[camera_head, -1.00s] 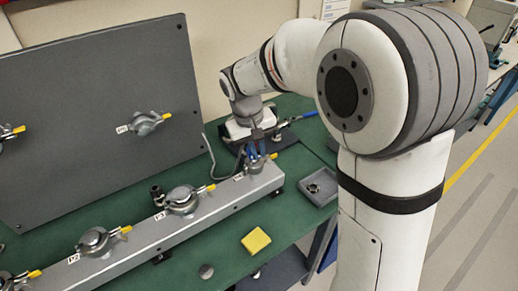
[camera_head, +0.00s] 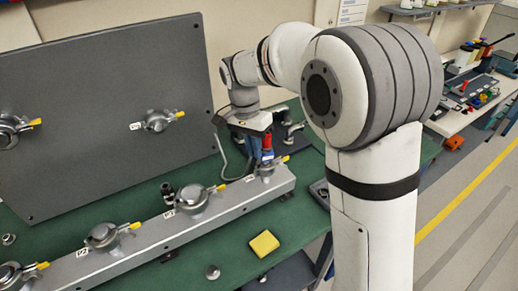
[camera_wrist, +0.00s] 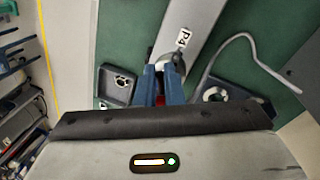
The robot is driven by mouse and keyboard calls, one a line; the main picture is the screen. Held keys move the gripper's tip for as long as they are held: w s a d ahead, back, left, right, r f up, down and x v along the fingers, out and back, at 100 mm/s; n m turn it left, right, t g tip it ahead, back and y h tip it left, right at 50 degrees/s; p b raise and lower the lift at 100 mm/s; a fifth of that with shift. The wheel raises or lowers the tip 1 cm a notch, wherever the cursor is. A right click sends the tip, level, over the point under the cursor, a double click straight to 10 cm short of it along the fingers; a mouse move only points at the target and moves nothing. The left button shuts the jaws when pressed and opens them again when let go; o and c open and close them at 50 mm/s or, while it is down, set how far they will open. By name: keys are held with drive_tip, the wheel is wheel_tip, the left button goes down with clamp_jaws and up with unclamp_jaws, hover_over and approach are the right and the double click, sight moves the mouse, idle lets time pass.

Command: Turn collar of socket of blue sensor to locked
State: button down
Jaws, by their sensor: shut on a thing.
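My gripper (camera_head: 266,157) points down at the far end of the long grey rail (camera_head: 225,209), over the fitting labelled P4. In the wrist view its two blue fingers (camera_wrist: 166,70) are shut, with a narrow red part (camera_wrist: 160,101) between them. In the head view a red part (camera_head: 266,141) also shows at the fingers. A silver fitting with a yellow lever (camera_head: 285,158) lies just below the fingertips. Its collar is mostly hidden by the fingers. I cannot make out a blue sensor apart from the blue fingers.
Several silver clamps with yellow levers, one of them (camera_head: 192,201), sit along the rail. An upright dark panel (camera_head: 90,110) stands at left. A yellow block (camera_head: 264,243) and a small grey knob (camera_head: 212,272) lie on the green table. A dark tray (camera_wrist: 117,85) and a grey cable (camera_wrist: 250,40) flank the rail's end.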

drive_tip(key=m, duration=0.2)
drive_tip(key=w+a+m, duration=0.1)
drive_tip(key=w+m, duration=0.1)
drive_tip(key=m, duration=0.1)
drive_tip(key=shift+a+m+g+y+p, duration=0.2)
drive_tip(key=shift+m+g+y+p, duration=0.1)
drive_tip(key=shift+g+p, duration=0.1)
idle(0.4)
drive_tip(key=c, duration=1.5)
unclamp_jaws()
drive_tip(key=r, duration=0.5)
drive_tip(key=w+r+b, duration=0.1)
drive_tip(key=r, duration=0.1)
drive_tip(key=shift+w+a+r, duration=0.1)
drive_tip(key=shift+a+r, duration=0.25)
